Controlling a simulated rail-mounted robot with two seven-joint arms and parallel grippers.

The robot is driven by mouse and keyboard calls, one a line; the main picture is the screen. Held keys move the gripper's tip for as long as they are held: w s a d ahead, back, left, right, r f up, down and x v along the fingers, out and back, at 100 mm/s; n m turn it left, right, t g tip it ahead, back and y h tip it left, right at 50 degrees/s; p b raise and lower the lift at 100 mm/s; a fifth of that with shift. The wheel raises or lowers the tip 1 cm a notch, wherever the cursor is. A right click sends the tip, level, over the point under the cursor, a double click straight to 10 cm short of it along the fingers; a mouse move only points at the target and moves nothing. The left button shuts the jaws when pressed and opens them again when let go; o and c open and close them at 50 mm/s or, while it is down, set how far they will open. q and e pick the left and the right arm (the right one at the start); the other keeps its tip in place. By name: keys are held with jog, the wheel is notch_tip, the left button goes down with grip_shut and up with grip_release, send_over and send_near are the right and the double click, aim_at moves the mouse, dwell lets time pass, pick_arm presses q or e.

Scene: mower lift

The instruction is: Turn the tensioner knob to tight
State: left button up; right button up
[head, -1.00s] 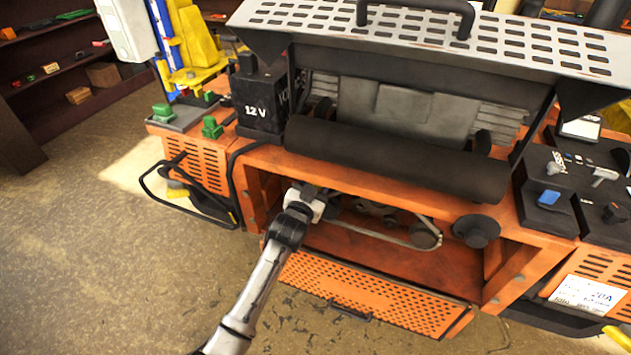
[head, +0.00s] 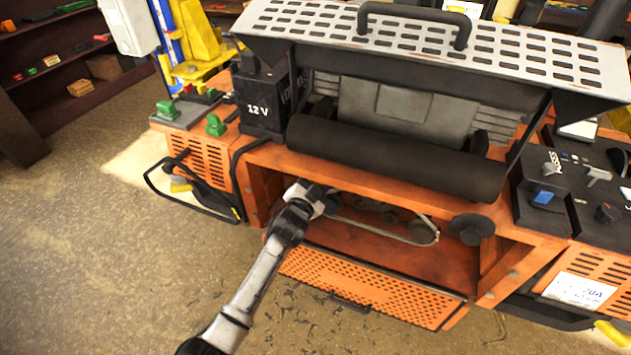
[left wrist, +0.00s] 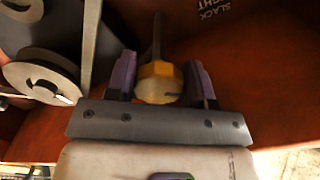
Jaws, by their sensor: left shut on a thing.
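The tensioner knob (left wrist: 158,80) is yellow-orange with a dark slot mark on its face, on a dark shaft. In the left wrist view it sits between the two purple-grey fingers of my left gripper (left wrist: 160,84), which is shut on it. In the head view my left gripper (head: 328,193) reaches into the left part of the orange bay, and the knob is hidden there. My right gripper is not in view.
A belt (head: 385,233) runs rightward through the bay, and a pulley (left wrist: 40,82) shows in the left wrist view. A black round part (head: 472,228) is at the bay's right. A perforated orange panel (head: 365,286) hangs open below. A black roller (head: 395,160) lies above the opening.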

pick_arm(q)
jog(key=o, duration=1.2)
jog(key=shift+o, duration=0.2)
jog(key=p+v, duration=0.3)
jog(key=v, duration=1.1)
